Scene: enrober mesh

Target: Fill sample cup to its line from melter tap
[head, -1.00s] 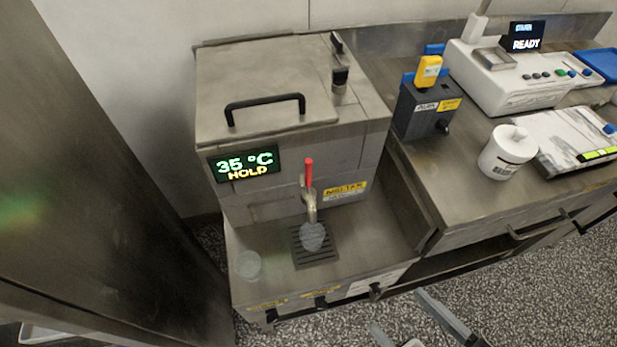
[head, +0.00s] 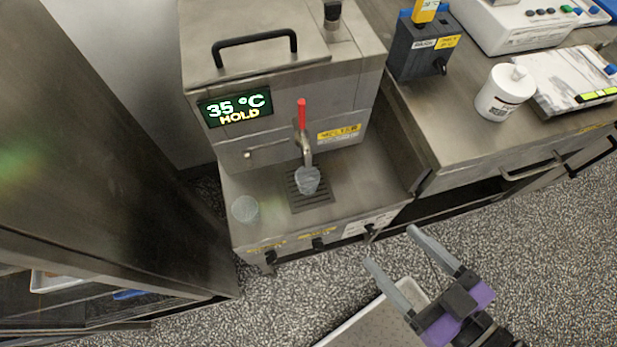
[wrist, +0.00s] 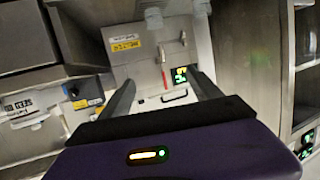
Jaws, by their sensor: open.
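The steel melter (head: 290,95) shows "35 °C HOLD" on its display (head: 235,107). Its tap has a red lever (head: 301,114) standing upright above a metal spout (head: 306,150). A translucent cup (head: 307,180) stands under the spout on the dark drip grate (head: 312,201). A second clear cup (head: 245,209) stands left of the grate on the same ledge. Fill lines and contents are too small to make out. My gripper (head: 389,248) is open and empty, in front of the melter and away from both cups. In the wrist view, the melter (wrist: 160,62) shows between the open fingers.
A tall steel cabinet (head: 90,130) stands close on the left. The right counter holds a dark grey box (head: 415,50), a white canister (head: 505,92) and a marbled board (head: 570,80). Drawer handles (head: 530,168) stick out below.

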